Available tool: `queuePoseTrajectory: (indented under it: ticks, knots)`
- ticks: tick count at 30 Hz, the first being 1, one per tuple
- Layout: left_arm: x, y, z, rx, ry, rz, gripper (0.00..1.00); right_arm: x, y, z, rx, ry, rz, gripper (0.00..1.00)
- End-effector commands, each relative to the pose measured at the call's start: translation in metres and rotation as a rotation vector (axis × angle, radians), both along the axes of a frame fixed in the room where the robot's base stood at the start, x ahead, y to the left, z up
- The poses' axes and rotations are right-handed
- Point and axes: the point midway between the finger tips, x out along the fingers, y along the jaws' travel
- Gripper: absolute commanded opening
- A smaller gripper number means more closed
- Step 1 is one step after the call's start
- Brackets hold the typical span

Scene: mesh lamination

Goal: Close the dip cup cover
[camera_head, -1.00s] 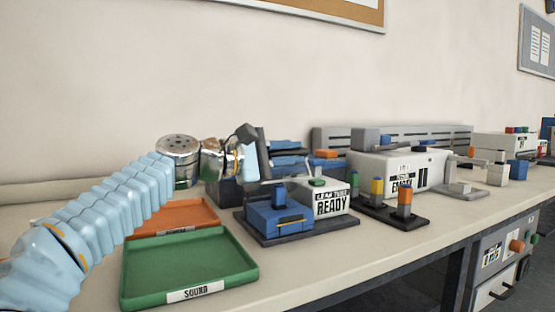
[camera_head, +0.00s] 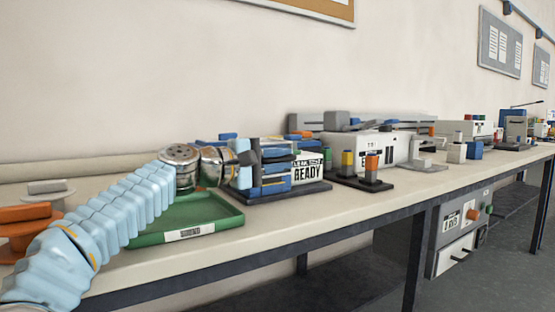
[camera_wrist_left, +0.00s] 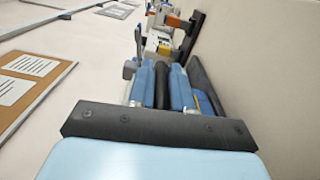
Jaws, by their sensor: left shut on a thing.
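My left gripper (camera_head: 248,170) reaches in from the left, in front of a blue unit (camera_head: 272,184) on a dark base next to a white box marked READY (camera_head: 307,168). In the left wrist view, blue bars (camera_wrist_left: 180,90) and dark bars stand close together ahead of the light blue wrist. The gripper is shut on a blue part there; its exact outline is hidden. I cannot clearly tell the dip cup and its cover apart from the other blue parts. My right gripper is not in view.
A green tray (camera_head: 190,238) lies below my left arm, and an orange tray or dish (camera_head: 28,215) is at the far left. A dark stand with coloured posts (camera_head: 362,180) and a white machine (camera_head: 368,150) stand to the right. The table's front edge is clear.

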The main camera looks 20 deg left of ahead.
Motion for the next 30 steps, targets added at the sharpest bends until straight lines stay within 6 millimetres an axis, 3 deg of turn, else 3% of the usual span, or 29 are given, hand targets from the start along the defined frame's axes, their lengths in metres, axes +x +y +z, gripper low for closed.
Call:
queuePoseTrajectory:
  ticks: [11,12,16,25,30]
  knots:
    - [0.002,0.0,-0.007,0.006,0.012,-0.003,0.0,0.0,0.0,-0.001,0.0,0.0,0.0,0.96]
    - [0.002,0.0,-0.008,0.007,0.012,-0.004,0.22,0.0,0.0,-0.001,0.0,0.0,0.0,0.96]
    - [0.002,0.0,-0.007,0.005,0.011,-0.003,0.4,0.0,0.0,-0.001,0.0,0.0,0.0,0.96]
    - [-0.001,0.001,-0.004,0.004,0.006,-0.002,0.4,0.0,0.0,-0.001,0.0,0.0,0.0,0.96]
    - [-0.017,0.017,-0.005,0.004,0.005,0.003,0.4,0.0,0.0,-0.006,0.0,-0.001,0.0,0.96]
